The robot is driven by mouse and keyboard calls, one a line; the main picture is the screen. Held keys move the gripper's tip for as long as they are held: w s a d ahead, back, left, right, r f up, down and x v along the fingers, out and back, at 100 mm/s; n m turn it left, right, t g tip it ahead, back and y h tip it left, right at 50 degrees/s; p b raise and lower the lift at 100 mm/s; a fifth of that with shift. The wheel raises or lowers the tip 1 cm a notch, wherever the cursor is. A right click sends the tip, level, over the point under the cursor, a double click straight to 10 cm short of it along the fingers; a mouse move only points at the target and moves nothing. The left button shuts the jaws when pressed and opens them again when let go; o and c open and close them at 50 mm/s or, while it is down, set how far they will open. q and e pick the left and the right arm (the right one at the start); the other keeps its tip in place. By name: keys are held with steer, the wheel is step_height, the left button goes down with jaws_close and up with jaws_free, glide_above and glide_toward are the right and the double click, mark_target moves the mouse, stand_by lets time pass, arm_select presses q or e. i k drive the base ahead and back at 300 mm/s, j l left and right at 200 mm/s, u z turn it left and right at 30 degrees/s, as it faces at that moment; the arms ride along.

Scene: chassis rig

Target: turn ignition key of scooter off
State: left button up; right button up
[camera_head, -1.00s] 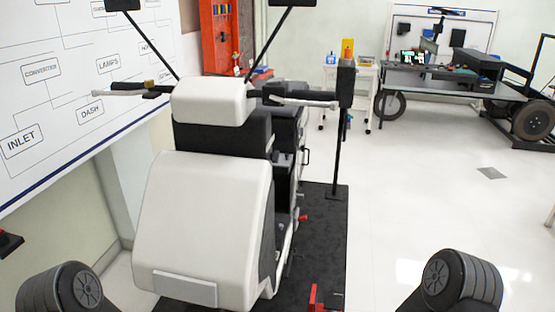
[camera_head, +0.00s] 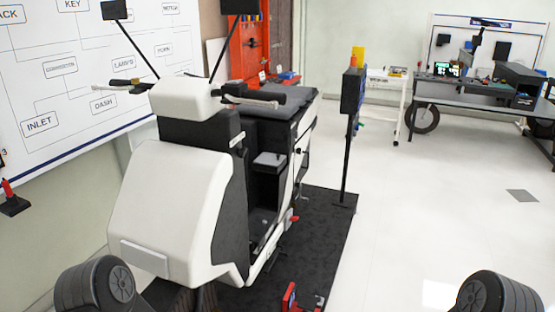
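The scooter (camera_head: 175,205) stands upright on a dark mat, with its white front shield facing me on the left of the view. Its handlebar (camera_head: 250,98), mirrors and dark seat (camera_head: 285,102) show. The ignition key is not visible; the side of the scooter behind the front shield is mostly hidden from here. Parts of my two arms show at the bottom left and bottom right. Neither of my grippers is in view.
The dark mat (camera_head: 325,215) extends right of the scooter. A dark box on a post (camera_head: 352,92) stands at the mat's edge. A red stand (camera_head: 290,297) is at the bottom. A workbench (camera_head: 465,92) is at back right.

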mark_target(241, 151)
steer(key=i+l+u, duration=0.1)
steer(key=l, duration=0.55)
steer(key=i+l+u, duration=0.15)
steer(key=l, duration=0.45)
steer(key=l+u, duration=0.1)
steer(key=l, duration=0.55)
steer(key=i+l+u, duration=0.2)
steer(key=i+l, duration=0.85)
